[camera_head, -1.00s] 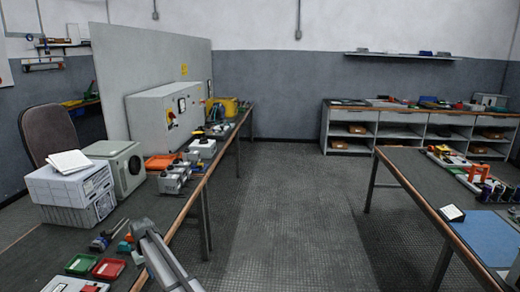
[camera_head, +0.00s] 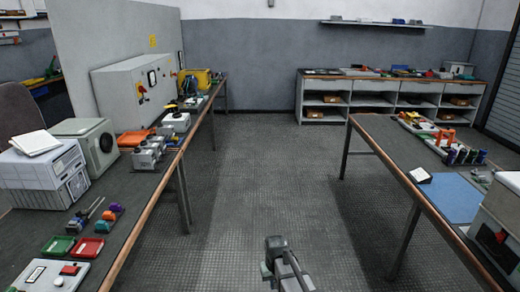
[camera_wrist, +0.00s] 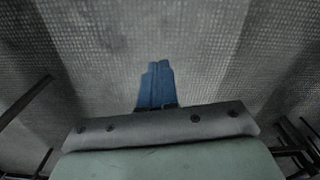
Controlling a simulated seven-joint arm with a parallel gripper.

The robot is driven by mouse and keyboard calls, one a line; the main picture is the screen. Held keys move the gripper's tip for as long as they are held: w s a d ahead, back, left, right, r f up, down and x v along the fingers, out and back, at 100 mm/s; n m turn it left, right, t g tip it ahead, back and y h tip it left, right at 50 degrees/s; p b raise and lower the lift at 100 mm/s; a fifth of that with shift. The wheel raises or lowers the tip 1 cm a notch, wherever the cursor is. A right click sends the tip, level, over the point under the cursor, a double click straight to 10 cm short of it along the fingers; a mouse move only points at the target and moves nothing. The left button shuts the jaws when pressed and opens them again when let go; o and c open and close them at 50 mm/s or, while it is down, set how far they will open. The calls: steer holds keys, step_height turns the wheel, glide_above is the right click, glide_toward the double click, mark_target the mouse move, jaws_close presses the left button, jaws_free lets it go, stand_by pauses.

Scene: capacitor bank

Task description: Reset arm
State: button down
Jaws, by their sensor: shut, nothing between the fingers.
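My gripper (camera_wrist: 157,72) shows in the wrist view as two blue fingers pressed together, with nothing between them. It points down over bare grey textured floor and touches nothing that I can see. In the head view, a grey part of my arm shows at the bottom centre, over the aisle between the two benches. The fingers cannot be made out there.
The left bench (camera_head: 137,205) carries a grey control cabinet (camera_head: 137,90), a green tray (camera_head: 58,246), a red tray (camera_head: 87,249) and tools. The right bench (camera_head: 385,140) holds a blue mat (camera_head: 452,199) and colored parts. The aisle floor (camera_head: 265,180) is clear.

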steer(key=s+d+f+m, duration=0.1)
steer(key=s+d+m, duration=0.1)
steer(key=s+d, duration=0.9)
steer(key=s+f+g, duration=0.3)
steer(key=s+f, duration=0.7)
steer(key=s, duration=0.4)
steer(key=s+d+f+g, duration=0.1)
steer(key=s+f+g, duration=0.2)
steer(key=s+f, duration=0.7)
steer(key=s, duration=0.4)
steer(key=shift+s+f+g, duration=0.15)
steer(key=shift+f+g, duration=0.25)
